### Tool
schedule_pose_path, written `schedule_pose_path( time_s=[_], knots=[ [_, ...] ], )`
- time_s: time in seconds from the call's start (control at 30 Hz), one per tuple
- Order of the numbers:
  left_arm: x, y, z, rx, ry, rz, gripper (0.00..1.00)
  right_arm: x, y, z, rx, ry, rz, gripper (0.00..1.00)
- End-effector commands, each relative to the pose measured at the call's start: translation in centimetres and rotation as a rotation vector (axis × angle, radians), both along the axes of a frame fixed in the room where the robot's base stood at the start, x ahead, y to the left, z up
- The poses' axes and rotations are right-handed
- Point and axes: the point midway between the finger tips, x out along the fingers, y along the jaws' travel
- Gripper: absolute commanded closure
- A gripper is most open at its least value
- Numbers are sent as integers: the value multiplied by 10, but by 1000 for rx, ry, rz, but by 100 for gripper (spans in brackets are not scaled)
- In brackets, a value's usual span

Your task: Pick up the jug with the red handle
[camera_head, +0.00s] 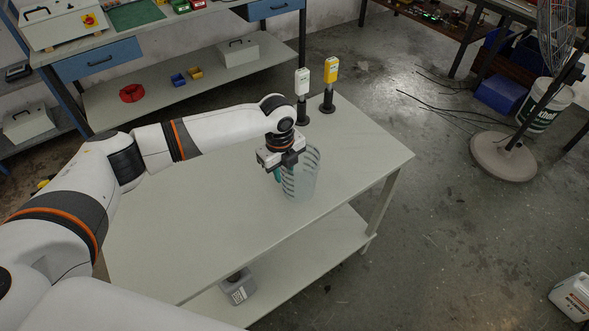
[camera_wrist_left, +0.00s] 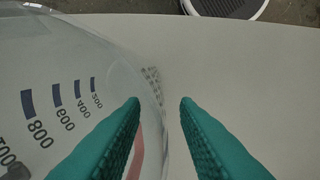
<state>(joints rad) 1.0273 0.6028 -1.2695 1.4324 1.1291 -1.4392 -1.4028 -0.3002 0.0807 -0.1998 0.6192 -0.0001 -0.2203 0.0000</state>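A clear measuring jug (camera_head: 304,178) with dark graduation marks stands upright on the light table (camera_head: 240,205). My left gripper (camera_head: 279,172) is lowered at the jug's left side. In the left wrist view the jug (camera_wrist_left: 50,70) fills the left side. The two green fingers (camera_wrist_left: 160,103) are apart, and the jug's curved edge shows between them. A narrow red strip, probably part of the handle (camera_wrist_left: 137,155), shows beside the left finger. The rest of the handle is hidden, and I cannot tell whether a finger touches it. My right gripper is out of view.
A white-topped post (camera_head: 302,92) and a yellow-topped post (camera_head: 330,82) stand at the table's back edge. A grey container (camera_head: 238,288) is on the lower shelf. The tabletop in front of the jug is clear.

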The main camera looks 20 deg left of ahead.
Motion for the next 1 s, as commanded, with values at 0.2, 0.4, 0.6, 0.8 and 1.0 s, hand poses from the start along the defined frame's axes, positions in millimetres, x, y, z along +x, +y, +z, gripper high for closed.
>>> schedule_pose_path(
  time_s=[0.2, 0.4, 0.6, 0.8, 1.0],
  knots=[
    [0, 0, -2, -1, -1, 0, 72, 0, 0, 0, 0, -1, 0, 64],
    [0, 0, -1, -1, -1, 0, 100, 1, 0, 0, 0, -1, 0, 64],
    [0, 0, -1, -1, -2, 0, 100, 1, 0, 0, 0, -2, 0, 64],
    [1, 0, 0, -2, -2, 0, 100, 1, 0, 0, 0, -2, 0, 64],
    [2, -1, 18, -3, -6, -1, 100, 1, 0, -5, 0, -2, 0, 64]
  ],
)
